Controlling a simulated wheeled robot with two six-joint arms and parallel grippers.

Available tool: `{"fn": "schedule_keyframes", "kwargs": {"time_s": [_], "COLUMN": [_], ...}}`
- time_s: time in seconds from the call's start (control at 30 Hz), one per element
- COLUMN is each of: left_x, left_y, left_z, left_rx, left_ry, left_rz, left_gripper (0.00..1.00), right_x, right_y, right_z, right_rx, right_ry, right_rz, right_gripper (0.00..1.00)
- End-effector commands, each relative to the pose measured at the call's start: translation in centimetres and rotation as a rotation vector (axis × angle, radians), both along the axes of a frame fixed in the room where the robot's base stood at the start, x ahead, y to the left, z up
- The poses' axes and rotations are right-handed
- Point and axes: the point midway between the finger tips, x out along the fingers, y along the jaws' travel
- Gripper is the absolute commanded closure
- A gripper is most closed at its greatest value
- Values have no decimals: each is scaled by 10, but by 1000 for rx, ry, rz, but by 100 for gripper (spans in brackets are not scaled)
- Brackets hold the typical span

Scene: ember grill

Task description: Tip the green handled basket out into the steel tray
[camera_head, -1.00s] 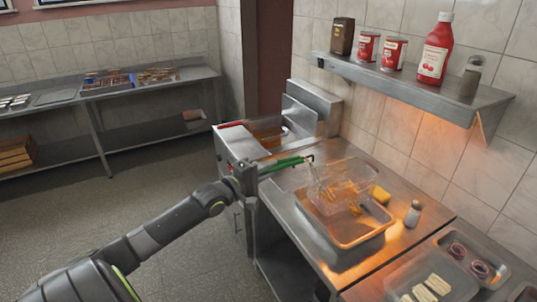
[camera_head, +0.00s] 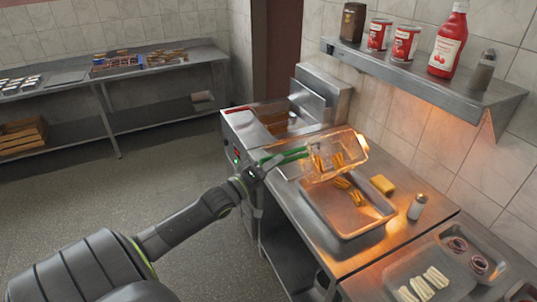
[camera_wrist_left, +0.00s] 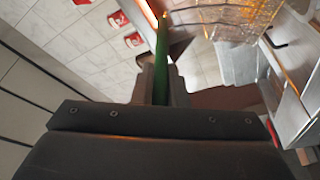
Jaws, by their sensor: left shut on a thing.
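My left gripper (camera_head: 250,176) is shut on the green handle (camera_head: 284,157) of the wire basket (camera_head: 338,153). In the left wrist view the handle (camera_wrist_left: 161,60) runs up between the fingers, and part of the basket (camera_wrist_left: 230,20) shows at the top. The basket is tilted on its side above the far end of the steel tray (camera_head: 348,224). Some golden fries show in the basket. Several fries (camera_head: 350,190) lie in or fall into the tray; I cannot tell which for each. My right gripper is not in view.
A yellow block (camera_head: 383,185) and a shaker (camera_head: 417,207) stand right of the tray. The fryer (camera_head: 245,135) is behind, with a red-handled basket in it. A shelf (camera_head: 440,85) with cans and bottles hangs above. Trays of onion rings and pale strips (camera_head: 425,284) are at lower right.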

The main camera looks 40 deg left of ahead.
Motion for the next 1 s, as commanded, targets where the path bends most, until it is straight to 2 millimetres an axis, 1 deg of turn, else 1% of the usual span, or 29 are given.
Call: {"fn": "schedule_keyframes", "kwargs": {"time_s": [0.03, 0.1, 0.43, 0.6, 1.0], "left_x": [-2, -5, -16, -20, -28], "left_y": [-6, -12, -39, -48, -68], "left_z": [-3, -12, -38, -56, -90], "left_rx": [37, 86, 317, 410, 611], "left_ry": [-22, -41, -139, -175, -258], "left_rz": [-2, -2, -3, -1, -2], "left_gripper": [100, 100, 100, 100, 100], "right_x": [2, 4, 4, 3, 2], "right_y": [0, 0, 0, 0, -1], "right_z": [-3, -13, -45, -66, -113], "right_rx": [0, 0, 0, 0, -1], "right_ry": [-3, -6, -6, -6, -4], "right_rz": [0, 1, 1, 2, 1], "right_gripper": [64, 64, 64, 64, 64]}}
